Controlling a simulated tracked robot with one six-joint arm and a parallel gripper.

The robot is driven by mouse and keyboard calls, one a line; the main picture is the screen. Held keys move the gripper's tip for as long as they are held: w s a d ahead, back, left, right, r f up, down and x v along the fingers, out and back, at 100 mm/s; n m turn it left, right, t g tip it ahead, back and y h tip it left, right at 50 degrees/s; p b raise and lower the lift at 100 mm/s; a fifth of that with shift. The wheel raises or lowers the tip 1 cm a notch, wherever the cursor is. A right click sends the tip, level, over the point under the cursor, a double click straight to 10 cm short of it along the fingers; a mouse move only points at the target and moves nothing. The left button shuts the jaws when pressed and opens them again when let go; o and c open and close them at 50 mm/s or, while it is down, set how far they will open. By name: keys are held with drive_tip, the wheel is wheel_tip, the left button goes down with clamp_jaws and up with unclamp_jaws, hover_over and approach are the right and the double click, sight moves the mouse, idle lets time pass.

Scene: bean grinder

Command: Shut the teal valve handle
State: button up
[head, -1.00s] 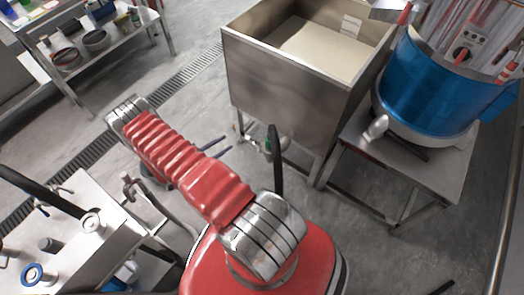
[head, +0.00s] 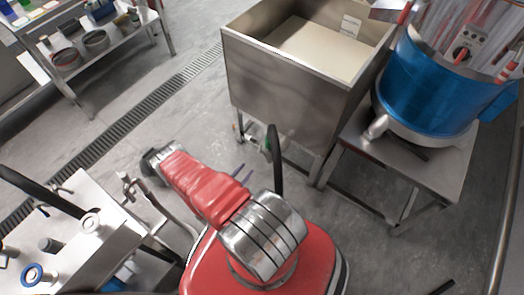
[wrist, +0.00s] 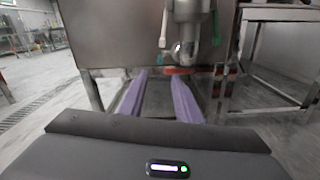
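My gripper (wrist: 160,75) is open and empty, its two purple fingers spread apart and pointing at the pipework under the steel basin. In the wrist view a silver drain pipe (wrist: 187,35) hangs ahead. A small teal piece (wrist: 168,55) sits at its left, and a narrow green lever (wrist: 215,26) stands upright at its right. I cannot tell which is the teal valve handle. A green fitting (head: 267,146) shows small below the basin in the head view. The fingers look apart from all of these.
The steel basin (head: 280,85) stands on legs around the pipework. A red bar (wrist: 186,70) lies low beyond the fingertips. A steel stand (head: 400,170) with a blue drum (head: 425,90) is to the right. A steel cart (head: 90,215) is at left; grey floor lies between.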

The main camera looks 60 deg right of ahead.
drive_tip(key=shift+s+d, duration=0.35)
drive_tip(key=shift+d, duration=1.95)
drive_tip(key=shift+s+d, duration=0.35)
drive_tip(key=shift+d, duration=1.9)
drive_tip(key=shift+s+d, duration=0.35)
drive_tip(key=shift+d, duration=1.95)
clamp_jaws()
